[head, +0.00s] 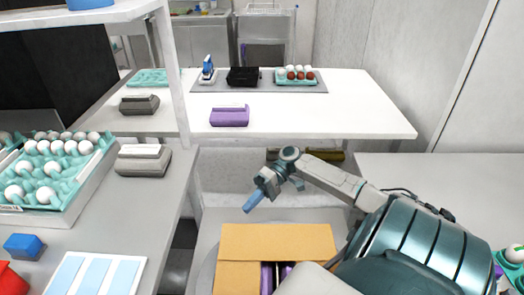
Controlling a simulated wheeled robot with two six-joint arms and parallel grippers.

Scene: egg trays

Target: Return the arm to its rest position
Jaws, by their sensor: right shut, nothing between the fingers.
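My right arm reaches in from the lower right. My right gripper (253,202) is shut and empty, pointing down and to the left. In the picture it is just above an open cardboard box (312,238). The box holds purple items (267,280), partly hidden by pale parts of my arm in the foreground. My left gripper is not in view.
A white table (345,110) at the back bears a purple carton (229,116), grey cartons, a black tray (243,76) and a teal egg tray (283,80). Left, a grey counter holds an egg crate (70,212) and a blue block (23,246).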

